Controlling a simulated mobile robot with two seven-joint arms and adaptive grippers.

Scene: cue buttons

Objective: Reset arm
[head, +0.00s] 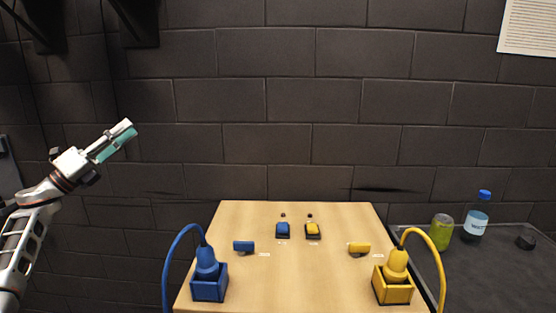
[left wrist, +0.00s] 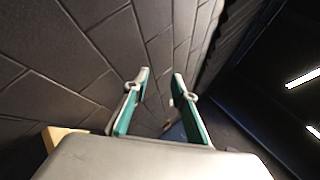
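My left arm comes in from the left in the head view, raised well above and to the left of the table. My left gripper (head: 122,138) points up and to the right, away from everything. In the left wrist view the same gripper (left wrist: 162,82) has its two green-lined fingers apart, with nothing between them. My right arm and gripper are not in either view. The wooden table (head: 290,270) bears a blue button (head: 283,229) and a yellow button (head: 313,230) near its back middle.
A blue box (head: 209,289) with a corded blue plug (head: 206,261) stands front left; a yellow box (head: 393,291) with a yellow plug (head: 396,263) front right. A blue block (head: 243,246) and yellow block (head: 359,248) lie behind. A can (head: 442,229) and bottle (head: 475,222) stand right.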

